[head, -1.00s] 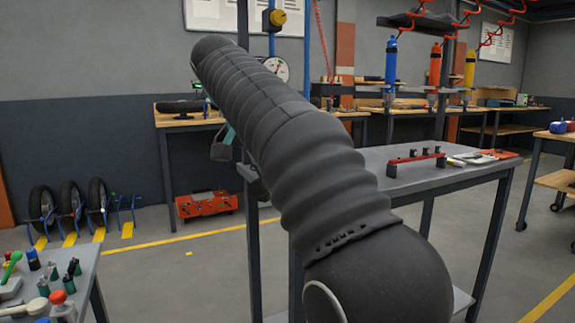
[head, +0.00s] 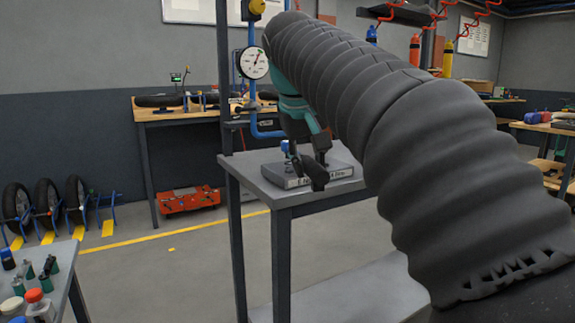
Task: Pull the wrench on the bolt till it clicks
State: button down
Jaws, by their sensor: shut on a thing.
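My gripper (head: 308,158), below a teal wrist at the end of my dark sleeved arm, is over the near end of a grey table (head: 262,192). It is shut on a dark thing, the wrench (head: 315,176), whose near end sticks out toward the camera. The rest of the wrench is hidden by the fingers.
A round white gauge (head: 254,64) hangs on a post with a blue pipe behind the table. A red toolbox (head: 189,200) and several wheels (head: 48,206) stand on the floor at left. A side table with small bottles (head: 38,297) is at front left. The floor between is clear.

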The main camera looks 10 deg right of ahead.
jog(key=d+n, duration=0.1)
jog(key=d+f+n+y, duration=0.1)
jog(key=d, duration=0.1)
jog(key=d+n, duration=0.1)
jog(key=d, duration=0.1)
jog(key=shift+w+d+f+t, duration=0.2)
jog(key=shift+t, duration=0.1)
jog(key=shift+s+d, duration=0.1)
jog(key=shift+s, duration=0.2)
dwell(0.6)
jog(key=shift+f+b, duration=0.4)
dwell(0.7)
jog(key=shift+a, duration=0.2)
jog(key=shift+d+p, duration=0.1)
jog(key=shift+p, duration=0.2)
